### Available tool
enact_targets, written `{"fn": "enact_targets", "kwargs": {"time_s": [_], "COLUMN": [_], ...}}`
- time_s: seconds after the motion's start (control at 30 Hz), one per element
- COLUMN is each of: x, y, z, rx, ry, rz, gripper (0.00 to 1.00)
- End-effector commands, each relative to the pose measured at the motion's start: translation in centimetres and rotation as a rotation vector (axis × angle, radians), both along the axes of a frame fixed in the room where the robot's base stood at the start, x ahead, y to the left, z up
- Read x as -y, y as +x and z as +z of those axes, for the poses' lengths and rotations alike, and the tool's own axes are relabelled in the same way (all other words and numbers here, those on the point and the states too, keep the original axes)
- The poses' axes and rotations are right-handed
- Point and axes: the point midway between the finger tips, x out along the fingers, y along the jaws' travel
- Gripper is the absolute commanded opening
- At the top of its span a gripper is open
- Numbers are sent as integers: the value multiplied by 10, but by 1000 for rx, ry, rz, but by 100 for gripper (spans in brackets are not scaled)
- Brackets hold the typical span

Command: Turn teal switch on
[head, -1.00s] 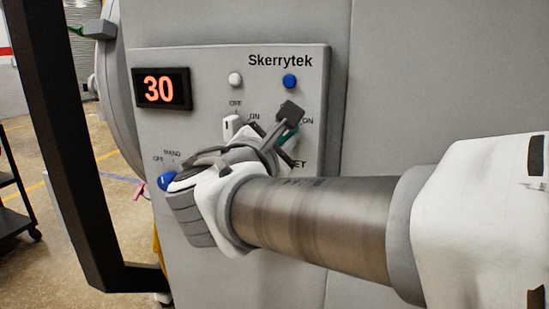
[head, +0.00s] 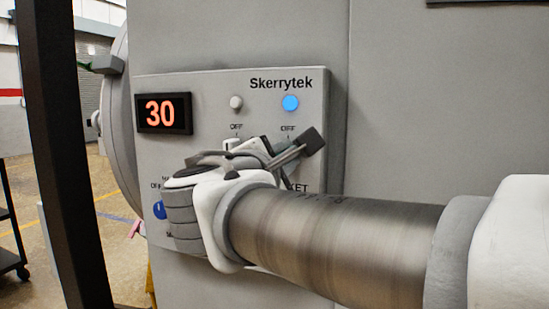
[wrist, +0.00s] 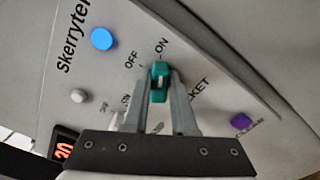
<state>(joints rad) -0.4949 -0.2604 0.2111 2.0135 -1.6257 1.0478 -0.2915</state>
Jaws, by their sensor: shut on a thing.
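The teal switch (wrist: 160,84) sits on the grey panel, between the two fingers of my gripper (wrist: 161,78) in the wrist view. The fingers are shut on its sides. Its white mark points toward the ON label (wrist: 162,47), with the OFF label (wrist: 131,60) to the left. In the head view my gripper (head: 303,147) is at the panel and hides the teal switch. The blue lamp (head: 290,103) above it is lit bright; it also shows in the wrist view (wrist: 101,39).
A red display (head: 164,113) reads 30. A white lamp (head: 236,103) is above a white switch (head: 231,145), partly hidden by my gripper. A blue knob (head: 159,210) is at the lower left. A purple knob (wrist: 240,121) shows in the wrist view.

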Motion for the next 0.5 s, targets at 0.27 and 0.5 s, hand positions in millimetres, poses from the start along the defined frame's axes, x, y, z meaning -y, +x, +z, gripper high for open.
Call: {"fn": "enact_targets", "kwargs": {"time_s": [0.27, 0.5], "x": [0, 0], "y": [0, 0], "z": [0, 0], "rx": [0, 0], "ry": [1, 0], "rz": [1, 1], "gripper": [52, 55]}}
